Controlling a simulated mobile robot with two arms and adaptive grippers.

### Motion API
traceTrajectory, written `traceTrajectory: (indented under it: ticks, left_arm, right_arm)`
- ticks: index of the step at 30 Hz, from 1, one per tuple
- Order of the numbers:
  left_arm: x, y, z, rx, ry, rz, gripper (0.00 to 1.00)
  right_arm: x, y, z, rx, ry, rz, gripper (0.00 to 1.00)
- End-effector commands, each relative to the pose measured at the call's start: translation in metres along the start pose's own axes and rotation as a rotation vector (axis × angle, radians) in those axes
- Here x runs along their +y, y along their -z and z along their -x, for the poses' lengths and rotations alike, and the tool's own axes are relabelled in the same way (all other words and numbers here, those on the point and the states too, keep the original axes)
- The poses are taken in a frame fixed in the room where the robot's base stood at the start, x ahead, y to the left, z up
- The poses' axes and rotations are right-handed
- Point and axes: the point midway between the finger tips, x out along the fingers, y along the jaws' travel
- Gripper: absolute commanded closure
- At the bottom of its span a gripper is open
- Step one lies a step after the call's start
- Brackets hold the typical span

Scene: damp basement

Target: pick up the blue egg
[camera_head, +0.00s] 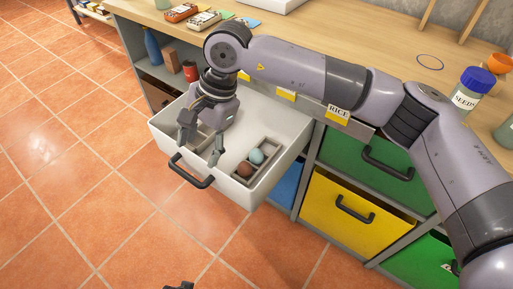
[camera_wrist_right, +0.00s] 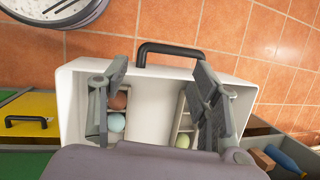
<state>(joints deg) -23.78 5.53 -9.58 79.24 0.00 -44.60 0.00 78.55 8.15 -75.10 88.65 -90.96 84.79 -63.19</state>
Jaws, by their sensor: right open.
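The blue egg (camera_head: 257,156) sits in a small grey tray (camera_head: 267,172) at the right side of the open white drawer (camera_head: 283,125). A brown egg (camera_head: 245,169) lies beside it in the same tray. My right gripper (camera_head: 201,150) is open and empty over the left part of the drawer, left of the blue egg. In the right wrist view the blue egg (camera_wrist_right: 116,122) and the brown egg (camera_wrist_right: 118,100) show close to the left finger. A dark piece at the head view's bottom edge may be my left gripper (camera_head: 180,286); its state is unclear.
A second tray (camera_wrist_right: 182,125) with a pale green egg (camera_wrist_right: 182,141) lies near the right finger. The drawer has a black handle (camera_head: 191,171) in front. The worktop (camera_head: 350,55) overhangs behind. A blue bottle (camera_head: 152,47) stands on the shelf at left.

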Motion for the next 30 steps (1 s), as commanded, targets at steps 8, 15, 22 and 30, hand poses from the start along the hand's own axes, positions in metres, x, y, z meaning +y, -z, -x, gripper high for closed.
traceTrajectory:
  ticks: [8, 15, 22, 30]
  left_arm:
    - [0.001, -0.016, -0.018, -0.009, -0.002, -0.002, 0.65]
    - [0.001, -0.013, -0.016, -0.007, -0.001, -0.002, 0.65]
    - [0.001, -0.010, -0.014, -0.004, -0.001, -0.001, 0.65]
    - [0.001, -0.007, -0.011, -0.003, 0.000, -0.001, 0.65]
  right_arm:
    - [0.021, 0.097, 0.060, 0.447, -0.191, 0.055, 0.43]
    - [0.031, 0.117, 0.027, 0.457, -0.203, 0.052, 0.43]
    - [0.039, 0.138, -0.017, 0.456, -0.201, 0.052, 0.43]
    - [0.044, 0.152, -0.043, 0.457, -0.199, 0.054, 0.43]
